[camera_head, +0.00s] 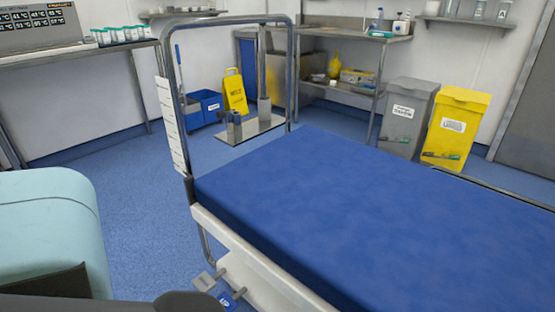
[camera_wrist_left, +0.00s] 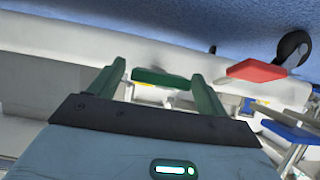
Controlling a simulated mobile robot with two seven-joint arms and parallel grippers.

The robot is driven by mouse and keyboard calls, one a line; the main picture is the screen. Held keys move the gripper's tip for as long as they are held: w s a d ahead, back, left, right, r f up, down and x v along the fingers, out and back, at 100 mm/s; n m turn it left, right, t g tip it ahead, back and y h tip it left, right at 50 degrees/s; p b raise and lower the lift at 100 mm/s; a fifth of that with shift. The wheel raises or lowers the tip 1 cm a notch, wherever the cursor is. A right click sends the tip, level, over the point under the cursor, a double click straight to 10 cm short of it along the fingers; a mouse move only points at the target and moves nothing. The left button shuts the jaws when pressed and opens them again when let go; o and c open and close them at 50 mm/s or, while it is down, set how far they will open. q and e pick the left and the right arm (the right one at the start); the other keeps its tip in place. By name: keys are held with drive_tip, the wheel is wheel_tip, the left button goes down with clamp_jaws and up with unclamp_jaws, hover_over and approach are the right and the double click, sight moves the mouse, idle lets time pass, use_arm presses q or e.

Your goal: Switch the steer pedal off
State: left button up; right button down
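In the left wrist view a green pedal (camera_wrist_left: 160,78) and a red pedal (camera_wrist_left: 257,70) sit at the bed's underside. No wording on them is readable, so I cannot tell by label which is the steer pedal. My left gripper (camera_wrist_left: 158,69) is open, its two green fingers apart. The green pedal shows between and just beyond the fingertips; I cannot tell if they touch. A blue pedal (camera_wrist_left: 292,131) is at the right. In the head view a blue pedal (camera_head: 228,299) and a grey pedal (camera_head: 204,281) show at the bed's lower corner. My right gripper is not in view.
The bed (camera_head: 320,200) with its blue mattress fills the middle and right. A metal rail frame (camera_head: 172,60) stands at its end. A black wheel (camera_wrist_left: 292,45) is near the red pedal. Blue floor (camera_head: 135,190) is clear left of the bed.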

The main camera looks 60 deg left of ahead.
use_arm(q)
drive_tip(key=shift+s+d+r, duration=0.1)
drive_tip(key=shift+s+r, duration=0.05)
drive_tip(key=shift+s, duration=0.1)
drive_tip(key=p+v, duration=0.3)
drive_tip(key=v, duration=0.4)
drive_tip(key=shift+s, duration=0.15)
idle(0.3)
drive_tip(key=shift+r, duration=0.1)
